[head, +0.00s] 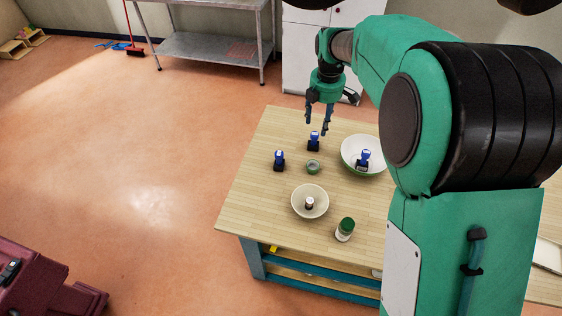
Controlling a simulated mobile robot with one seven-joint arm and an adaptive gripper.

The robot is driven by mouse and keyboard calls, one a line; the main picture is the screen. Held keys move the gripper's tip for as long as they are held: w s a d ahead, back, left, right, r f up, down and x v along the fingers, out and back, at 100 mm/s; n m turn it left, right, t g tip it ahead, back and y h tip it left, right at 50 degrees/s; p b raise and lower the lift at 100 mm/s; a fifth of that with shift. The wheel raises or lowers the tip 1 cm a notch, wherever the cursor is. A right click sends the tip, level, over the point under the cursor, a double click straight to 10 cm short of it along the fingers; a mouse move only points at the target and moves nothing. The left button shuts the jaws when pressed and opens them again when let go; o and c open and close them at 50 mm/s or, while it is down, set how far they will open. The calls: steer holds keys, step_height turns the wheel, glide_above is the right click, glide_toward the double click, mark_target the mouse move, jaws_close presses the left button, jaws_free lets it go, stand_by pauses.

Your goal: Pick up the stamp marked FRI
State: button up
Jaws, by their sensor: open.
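Three blue and black stamps are in the head view. One stamp (314,141) stands upright on the wooden table (260,200) under my gripper. A second stamp (279,160) stands on the table to the left and nearer. A third stamp (363,158) is in the white and green bowl (347,146) on the right. The markings are too small to read, so I cannot tell which one says FRI. My gripper (318,131) points down with its fingers apart and empty, close above the first stamp.
A small green-rimmed round thing (313,167) sits mid-table. A cream bowl (297,204) holds a small bottle (309,203). A green-capped jar (345,229) stands near the front. The table's left part is clear. A metal shelf (210,46) and white cabinet (297,60) stand behind.

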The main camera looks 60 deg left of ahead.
mark_target(279, 153)
steer(key=s+a+f+n+p, duration=0.1)
steer(key=s+a+f+n, duration=0.3)
steer(key=s+a+f, duration=0.4)
steer(key=shift+s+a+f+n+h, duration=0.3)
steer(key=shift+s+a+f, duration=0.1)
steer(key=shift+s+a, duration=0.7)
steer(key=shift+s+d+f, duration=0.1)
steer(key=shift+d+f, duration=0.05)
steer(key=shift+d, duration=0.05)
steer(key=shift+f+p, duration=0.4)
steer(key=shift+f, duration=3.75)
steer(key=shift+d+f+p, duration=0.1)
steer(key=shift+f+p, duration=0.3)
steer(key=shift+f, duration=2.2)
steer(key=shift+c, duration=0.2)
jaws_close()
